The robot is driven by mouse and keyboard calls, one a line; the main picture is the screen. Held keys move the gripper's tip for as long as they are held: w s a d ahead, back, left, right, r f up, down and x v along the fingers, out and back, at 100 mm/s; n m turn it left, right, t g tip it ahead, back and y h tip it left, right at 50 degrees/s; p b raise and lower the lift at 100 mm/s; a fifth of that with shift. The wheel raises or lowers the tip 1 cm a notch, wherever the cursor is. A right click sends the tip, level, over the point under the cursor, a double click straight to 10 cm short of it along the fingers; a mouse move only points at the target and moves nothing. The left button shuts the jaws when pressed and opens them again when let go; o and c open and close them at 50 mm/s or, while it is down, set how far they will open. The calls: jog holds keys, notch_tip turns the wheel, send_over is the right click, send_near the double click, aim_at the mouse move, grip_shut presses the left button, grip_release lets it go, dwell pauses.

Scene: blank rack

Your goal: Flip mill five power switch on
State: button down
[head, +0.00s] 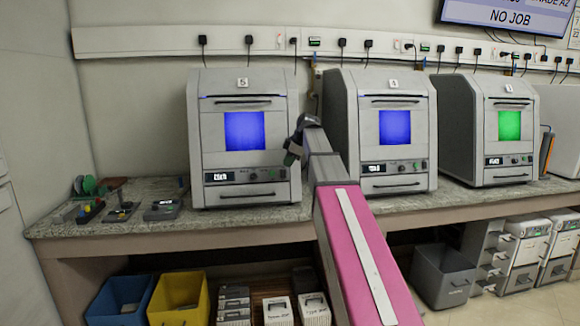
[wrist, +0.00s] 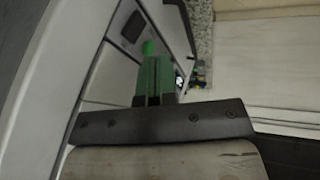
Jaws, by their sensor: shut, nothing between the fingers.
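Mill five (head: 290,110) is the grey machine at the left of the counter, with a "5" label and a lit blue window. Its lower front strip (head: 262,173) has a lit display and small controls at the right; I cannot tell which is the power switch. My gripper (head: 291,157) is at the mill's right front edge, beside the window and just above that strip. In the wrist view, my green fingers (wrist: 153,80) are together and empty, close to a pale panel with a dark rectangular part (wrist: 133,27). Whether they touch it is unclear.
Mill four (head: 430,115) stands close on the right, beyond my arm. Another mill (head: 470,110) with a green window is farther right. Small tools (head: 122,211) lie on the speckled counter (head: 60,228) at left. Bins, including a yellow one (head: 178,318), stand below.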

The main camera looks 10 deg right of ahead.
notch_tip(320, 180, up, 8)
jog(key=d, duration=0.2)
jog(key=shift+s+d, duration=0.4)
jog(key=s+a+f+m+g+h, duration=0.1)
jog(key=s+f+m, duration=0.2)
jog(key=f, duration=0.7)
jog(key=s+f+m, duration=0.2)
jog(key=s+f, duration=0.1)
jog(key=f, duration=0.6)
jog(key=s+a+f+m+g+h, duration=0.1)
jog(key=s+f+m, duration=0.2)
jog(key=f, duration=0.7)
jog(key=s+f+m+g+h, duration=0.1)
jog(key=s+f+m, duration=0.7)
jog(key=s+f, duration=1.1)
notch_tip(320, 180, down, 3)
jog(key=shift+a+f+h, duration=0.15)
jog(key=shift+f+h, duration=0.05)
jog(key=shift+h, duration=0.5)
